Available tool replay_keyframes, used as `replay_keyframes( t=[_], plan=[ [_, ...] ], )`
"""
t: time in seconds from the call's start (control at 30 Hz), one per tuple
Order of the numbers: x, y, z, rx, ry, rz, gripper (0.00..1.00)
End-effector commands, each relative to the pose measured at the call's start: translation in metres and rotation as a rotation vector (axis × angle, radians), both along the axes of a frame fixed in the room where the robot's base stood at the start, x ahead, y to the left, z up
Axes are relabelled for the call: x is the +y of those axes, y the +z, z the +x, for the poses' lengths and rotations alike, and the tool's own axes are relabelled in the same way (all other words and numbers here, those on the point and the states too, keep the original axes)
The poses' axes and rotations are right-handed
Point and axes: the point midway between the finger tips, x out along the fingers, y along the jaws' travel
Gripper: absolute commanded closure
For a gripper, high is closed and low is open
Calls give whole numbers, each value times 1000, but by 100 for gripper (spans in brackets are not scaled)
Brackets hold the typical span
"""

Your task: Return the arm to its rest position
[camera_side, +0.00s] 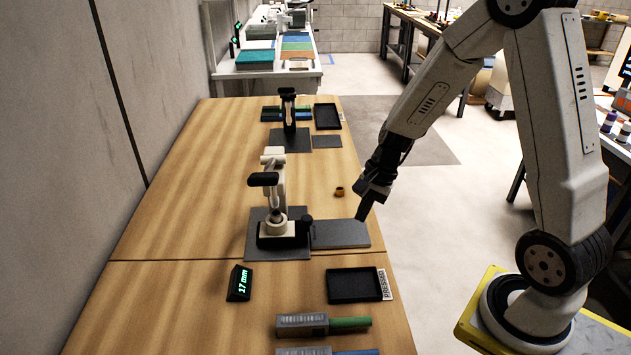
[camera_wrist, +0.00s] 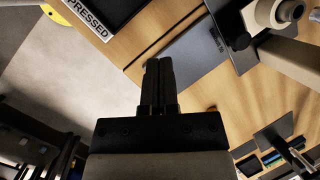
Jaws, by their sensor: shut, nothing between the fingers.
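My gripper (camera_side: 364,207) is shut and empty. In the side view it points down by the right edge of the wooden table (camera_side: 180,190), at the right end of a flat grey plate (camera_side: 338,234). Whether the fingertips touch the plate cannot be told. In the wrist view the two dark fingers (camera_wrist: 158,64) lie together, with the grey plate (camera_wrist: 195,55) beyond them. A white press (camera_side: 275,200) with a black handle stands left of the plate on a dark mat (camera_side: 254,245).
A small brass-coloured ring (camera_side: 339,191) lies just behind the plate. A black tray (camera_side: 354,285) labelled PRESSED, a small display (camera_side: 239,283) reading 17 mm and a grey block with a green bar (camera_side: 325,324) are nearer. A second press (camera_side: 289,110) stands farther back.

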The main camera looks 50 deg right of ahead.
Motion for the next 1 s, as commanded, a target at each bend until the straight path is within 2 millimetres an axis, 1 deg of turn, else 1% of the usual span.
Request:
replay_keyframes(
  t=[0.03,0.3,0.4,0.5,0.6,0.7,1.0],
  plan=[
    [11,5,-8,-27,121,-58,100],
    [45,25,-44,-184,754,-339,100],
    [54,31,-54,-241,953,-417,100],
    [61,35,-60,-286,1099,-474,100],
    [65,37,-63,-314,1189,-508,100],
    [67,38,-65,-325,1227,-522,100],
    [66,38,-65,-326,1230,-522,100]
  ],
)
